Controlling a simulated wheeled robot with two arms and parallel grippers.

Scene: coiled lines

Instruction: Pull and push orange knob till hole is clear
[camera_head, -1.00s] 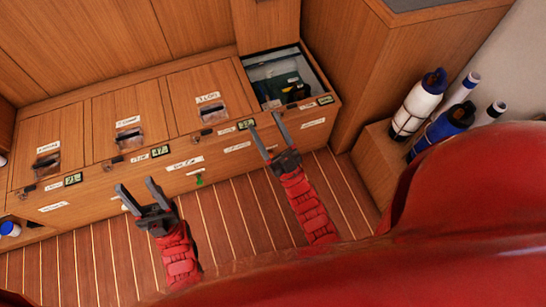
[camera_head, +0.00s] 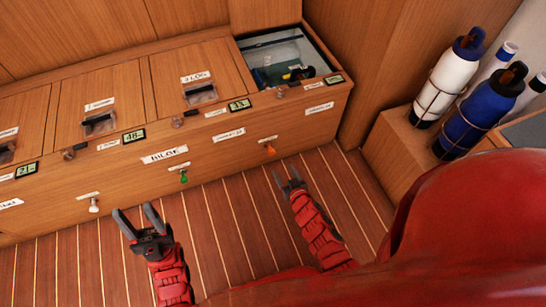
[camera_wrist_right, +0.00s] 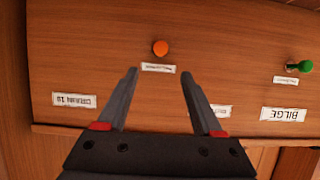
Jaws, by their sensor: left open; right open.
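The orange knob (camera_head: 270,149) sits on the wooden locker front, right of the green knob (camera_head: 183,177). In the right wrist view the orange knob (camera_wrist_right: 160,48) lies beyond my fingertips, roughly between them, not touched. My right gripper (camera_head: 288,175) is open and empty, just below the orange knob in the head view; it also shows in the right wrist view (camera_wrist_right: 158,80). My left gripper (camera_head: 138,218) is open and empty, low and to the left. The open compartment (camera_head: 240,42) above the knob has a clear pane and dark items inside. I cannot make out which hole is meant.
A white knob (camera_head: 94,205) is farther left. Closed lids with latches and small displays (camera_head: 134,136) line the locker top. White and blue bottles (camera_head: 447,80) stand strapped at the right. The striped floor (camera_head: 235,240) is clear.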

